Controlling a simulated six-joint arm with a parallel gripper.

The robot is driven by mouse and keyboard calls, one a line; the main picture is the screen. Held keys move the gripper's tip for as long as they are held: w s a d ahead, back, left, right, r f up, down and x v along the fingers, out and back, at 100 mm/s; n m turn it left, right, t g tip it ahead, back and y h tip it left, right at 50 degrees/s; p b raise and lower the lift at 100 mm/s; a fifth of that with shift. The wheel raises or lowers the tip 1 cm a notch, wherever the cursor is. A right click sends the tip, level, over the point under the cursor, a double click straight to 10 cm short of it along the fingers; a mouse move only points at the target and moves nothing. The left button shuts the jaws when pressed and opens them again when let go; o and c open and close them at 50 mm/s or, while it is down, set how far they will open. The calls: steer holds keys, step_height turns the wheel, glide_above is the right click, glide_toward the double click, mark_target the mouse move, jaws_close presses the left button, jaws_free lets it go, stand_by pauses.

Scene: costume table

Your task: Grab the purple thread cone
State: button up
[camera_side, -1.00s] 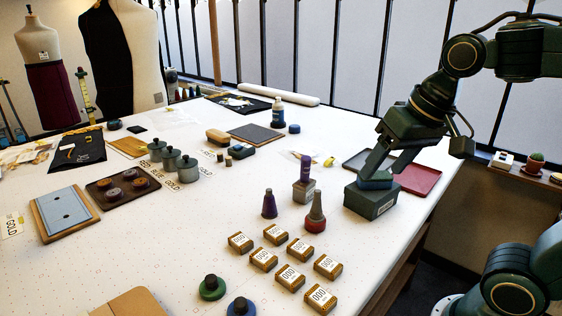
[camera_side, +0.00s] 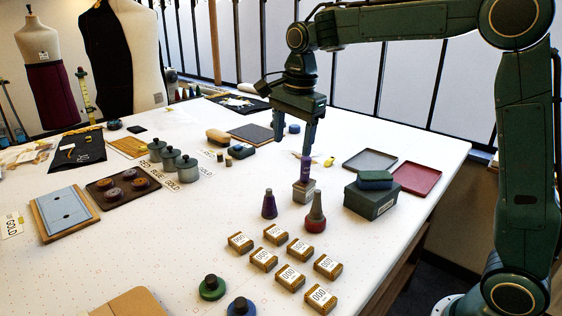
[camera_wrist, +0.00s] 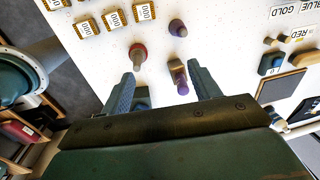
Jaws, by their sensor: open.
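I cannot tell for certain which is the thread cone. My gripper (camera_side: 293,150) is open and points down just above the piece on the block. In the wrist view, that piece lies between the fingers (camera_wrist: 160,72), closer to the right one, with no clear contact.
Several labelled boxes (camera_side: 290,278) lie nearer the camera. A dark green box (camera_side: 371,201) with a green block (camera_side: 375,180) on top is to the right, before grey (camera_side: 370,160) and red (camera_side: 416,178) trays.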

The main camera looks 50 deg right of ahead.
mark_target(269, 196)
steer(key=w+f+m+g, duration=0.1)
steer(key=w+f+m, duration=0.4)
steer(key=w+f, duration=0.1)
steer(key=shift+w+m, duration=0.4)
steer(key=shift+w, duration=0.5)
steer(key=shift+f, duration=4.25)
steer(key=shift+s+f, duration=0.1)
steer(key=shift+f, duration=2.45)
steer(key=c, duration=1.1)
